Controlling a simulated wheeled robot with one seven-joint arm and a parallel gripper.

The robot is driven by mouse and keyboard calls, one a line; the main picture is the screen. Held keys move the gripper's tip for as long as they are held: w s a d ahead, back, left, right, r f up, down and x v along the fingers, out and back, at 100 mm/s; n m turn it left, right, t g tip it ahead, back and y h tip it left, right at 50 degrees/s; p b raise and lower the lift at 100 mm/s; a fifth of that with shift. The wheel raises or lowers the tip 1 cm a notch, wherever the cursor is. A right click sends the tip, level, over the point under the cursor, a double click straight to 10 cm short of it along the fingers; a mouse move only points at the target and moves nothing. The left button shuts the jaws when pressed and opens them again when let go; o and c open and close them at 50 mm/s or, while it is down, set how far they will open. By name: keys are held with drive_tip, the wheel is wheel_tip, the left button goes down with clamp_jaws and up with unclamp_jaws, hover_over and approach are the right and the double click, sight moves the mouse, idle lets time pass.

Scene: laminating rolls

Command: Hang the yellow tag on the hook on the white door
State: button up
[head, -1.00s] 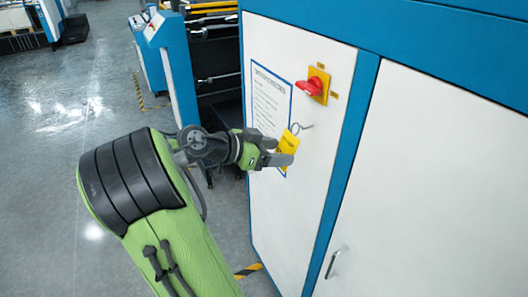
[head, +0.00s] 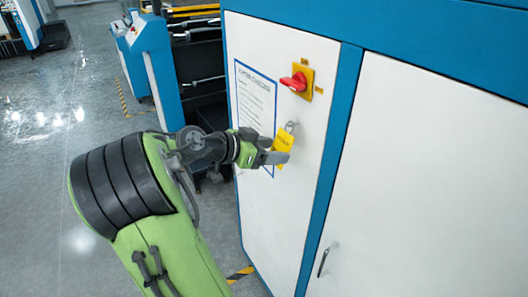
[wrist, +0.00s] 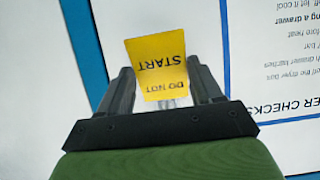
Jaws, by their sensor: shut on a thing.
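The yellow tag (head: 283,142) is held by my gripper (head: 277,156) in front of the white door (head: 305,150). In the wrist view the tag (wrist: 158,62) shows upside-down "DO NOT START" lettering, and my gripper (wrist: 164,88) has one finger on each side of it. My gripper is shut on the tag. A small grey ring and the hook (head: 292,125) overlap at the tag's top, below the red switch. I cannot tell whether the ring is around the hook or only in front of it.
A red rotary switch (head: 295,82) on a yellow plate sticks out of the door above the tag. A printed notice (head: 254,105) with a blue border is on the door to the left. A door handle (head: 324,261) is low on the right. Open floor lies left.

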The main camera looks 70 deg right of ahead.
drive_tip(key=o, duration=1.1)
drive_tip(key=p+v, duration=0.3)
drive_tip(key=v, duration=1.2)
drive_tip(key=shift+w+a+r+p, duration=0.1)
drive_tip(key=shift+w+a+p, duration=0.15)
drive_tip(key=shift+a+p, duration=0.1)
